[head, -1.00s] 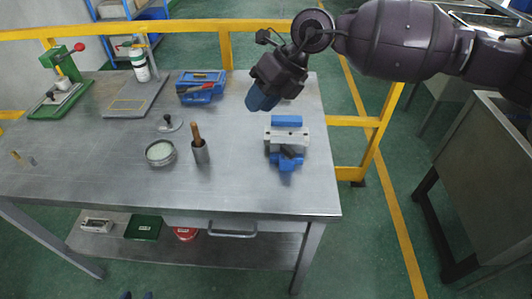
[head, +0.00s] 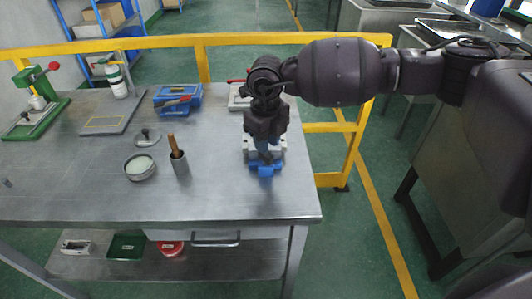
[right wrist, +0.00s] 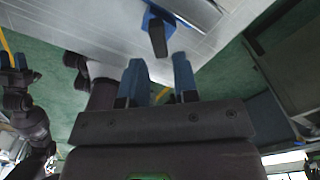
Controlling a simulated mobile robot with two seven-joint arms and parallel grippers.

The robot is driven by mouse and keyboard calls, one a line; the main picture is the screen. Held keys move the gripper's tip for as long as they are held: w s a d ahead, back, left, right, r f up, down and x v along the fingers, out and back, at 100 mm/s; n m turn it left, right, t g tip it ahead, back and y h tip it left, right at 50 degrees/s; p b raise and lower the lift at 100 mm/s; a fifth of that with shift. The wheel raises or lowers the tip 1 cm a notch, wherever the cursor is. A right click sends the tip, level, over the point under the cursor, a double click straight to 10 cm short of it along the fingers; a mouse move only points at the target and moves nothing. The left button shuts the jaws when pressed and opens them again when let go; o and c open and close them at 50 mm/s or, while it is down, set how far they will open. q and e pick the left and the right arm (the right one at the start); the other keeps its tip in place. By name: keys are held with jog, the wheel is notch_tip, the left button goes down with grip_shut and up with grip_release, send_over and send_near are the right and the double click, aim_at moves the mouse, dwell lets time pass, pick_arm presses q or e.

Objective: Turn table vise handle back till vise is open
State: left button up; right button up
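The table vise (head: 265,169), with a pale body and blue parts, stands near the right end of the metal bench. My right gripper (head: 268,148) is over it in the head view, pointing down, and hides much of it, including the handle. Beyond the fingertips is a blue vise part with a dark bar (right wrist: 157,36), apparently the handle, not touched.
A pale device (head: 237,98) stands behind the vise. The bench front is clear.

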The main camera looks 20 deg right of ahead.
aim_at(265, 159)
jog(key=shift+f, duration=2.05)
grip_shut()
